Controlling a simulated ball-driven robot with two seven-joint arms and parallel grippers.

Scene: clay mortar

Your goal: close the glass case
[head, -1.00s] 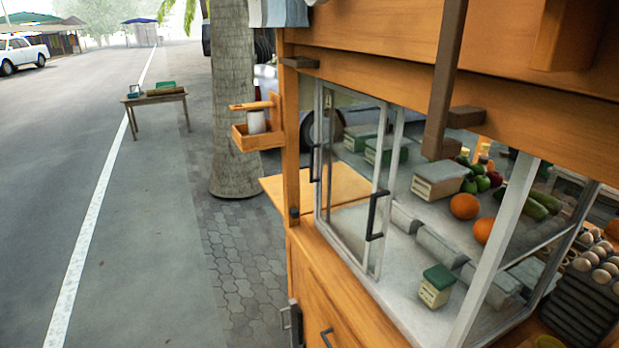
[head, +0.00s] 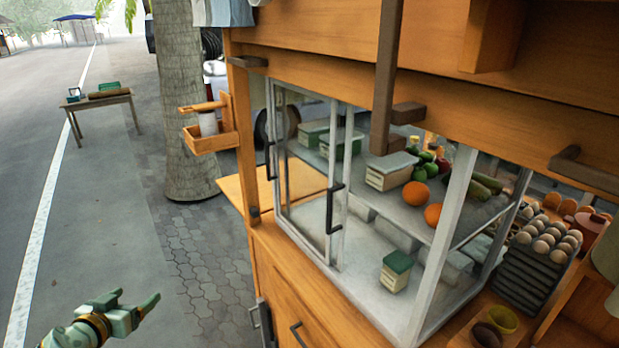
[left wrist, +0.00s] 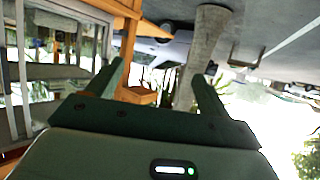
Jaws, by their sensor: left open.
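The glass case (head: 340,276) is built into a wooden cart and has white frames around its panes. Its sliding door panel (head: 308,190) stands at the left part of the front, with dark handles. The front to the right of the panel looks open. Oranges, several boxes and vegetables sit inside. A small box with a green lid (head: 396,271) stands near the front inside the case. My left gripper (head: 140,300) is low at the left, open and empty, well apart from the case. It also shows in the left wrist view (left wrist: 160,78). My right gripper is not in view.
The wooden cart (head: 300,310) has drawers below the case. An egg rack (head: 535,265) and bowls stand at the right. A wooden holder (head: 205,130) sticks out at the left. Open pavement (head: 200,270) lies between my left gripper and the cart.

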